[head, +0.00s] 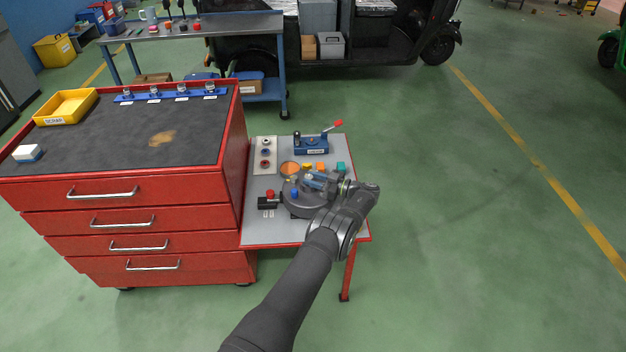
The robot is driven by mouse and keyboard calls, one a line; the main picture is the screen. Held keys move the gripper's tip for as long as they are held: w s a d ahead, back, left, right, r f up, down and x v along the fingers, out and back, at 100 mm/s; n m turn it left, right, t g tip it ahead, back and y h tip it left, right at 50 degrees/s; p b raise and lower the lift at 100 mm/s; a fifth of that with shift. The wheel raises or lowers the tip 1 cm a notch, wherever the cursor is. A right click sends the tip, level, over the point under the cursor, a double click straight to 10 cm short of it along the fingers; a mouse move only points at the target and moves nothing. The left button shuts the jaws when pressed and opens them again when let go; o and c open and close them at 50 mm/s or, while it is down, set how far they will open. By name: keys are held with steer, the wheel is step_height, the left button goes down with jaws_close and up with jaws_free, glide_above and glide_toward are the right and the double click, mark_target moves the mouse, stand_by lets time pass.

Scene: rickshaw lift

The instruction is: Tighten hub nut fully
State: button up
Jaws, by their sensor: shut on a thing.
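A dark grey round hub fixture (296,205) sits on the grey top of the small side table. My gripper (316,182) reaches over it from the right, with its wrist turned so the fingers point left. It is shut on a small part at the hub. The fingers and wrist cover much of the hub's right side. The hub nut cannot be made out separately, and I cannot tell how far it is seated.
A blue fixture with a red-tipped lever (312,146) stands behind the hub. A pale strip with round parts (265,155), an orange round dish (290,169), small coloured blocks (320,167) and a black block with a red knob (269,201) crowd the table. The red drawer cabinet (150,242) rises at left.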

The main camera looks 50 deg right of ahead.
steer(key=o, duration=1)
steer(key=shift+r, duration=0.15)
steer(key=shift+r, duration=0.6)
steer(key=r, duration=0.3)
steer(key=shift+s+r, duration=0.15)
steer(key=shift+s, duration=0.25)
steer(key=s+r, duration=0.2)
steer(key=s, duration=0.1)
steer(key=s+r, duration=0.2)
steer(key=s, duration=0.2)
steer(key=s+r, duration=0.2)
steer(key=s, duration=0.1)
steer(key=shift+s+r, duration=0.15)
steer(key=shift+s, duration=0.25)
steer(key=shift+w, duration=0.1)
